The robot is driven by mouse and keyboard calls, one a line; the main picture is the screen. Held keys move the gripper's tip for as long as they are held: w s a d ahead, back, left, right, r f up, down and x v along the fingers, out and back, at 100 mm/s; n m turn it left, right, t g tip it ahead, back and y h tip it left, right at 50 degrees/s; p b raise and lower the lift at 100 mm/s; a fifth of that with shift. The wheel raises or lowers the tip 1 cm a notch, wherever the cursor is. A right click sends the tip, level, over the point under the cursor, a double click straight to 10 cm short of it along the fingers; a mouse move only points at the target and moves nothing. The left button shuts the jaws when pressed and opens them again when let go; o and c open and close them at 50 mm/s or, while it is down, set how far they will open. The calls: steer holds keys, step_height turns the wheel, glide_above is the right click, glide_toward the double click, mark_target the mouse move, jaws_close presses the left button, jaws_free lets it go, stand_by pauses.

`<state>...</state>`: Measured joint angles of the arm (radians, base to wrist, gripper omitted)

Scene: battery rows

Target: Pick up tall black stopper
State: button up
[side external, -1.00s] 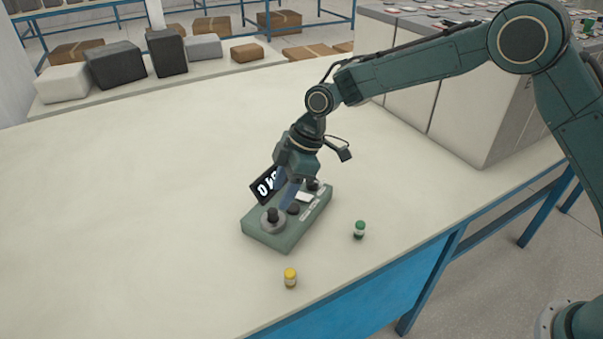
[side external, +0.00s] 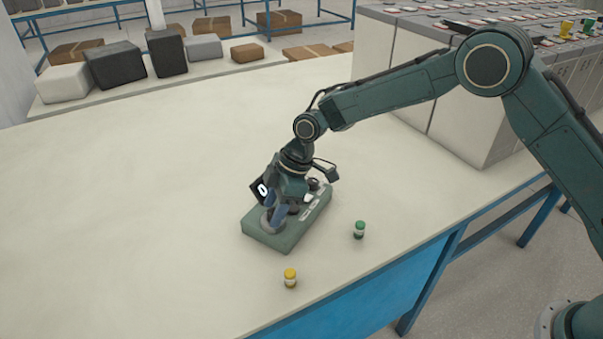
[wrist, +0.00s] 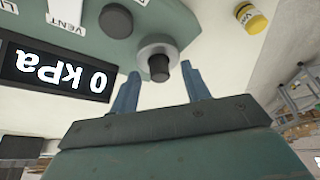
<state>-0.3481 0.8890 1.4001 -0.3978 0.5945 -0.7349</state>
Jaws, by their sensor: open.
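The tall black stopper (wrist: 159,67) stands in a grey ring (wrist: 158,48) on the green device. In the wrist view it is just ahead of and between the two blue fingertips, with clear space on both sides. My gripper (wrist: 160,82) is open and empty, and no contact with the stopper shows. In the side view my gripper (side external: 276,215) is low over the near left end of the green device (side external: 273,240), and its fingers hide most or all of the stopper there.
A black display (wrist: 55,75) reading 0 kPa stands beside the gripper. A round dark knob (wrist: 115,20) sits near the ring. A yellow-capped vial (side external: 290,278) and a green-capped vial (side external: 359,230) stand apart on the table. The table's left side is clear.

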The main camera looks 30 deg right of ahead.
stand_by(0.3)
jaws_close()
steer(key=shift+r, duration=0.15)
step_height(320, 180, up, 20)
stand_by(0.8)
steer(key=shift+r, duration=1)
stand_by(0.4)
steer(key=shift+r, duration=0.65)
steer(key=shift+r, duration=0.45)
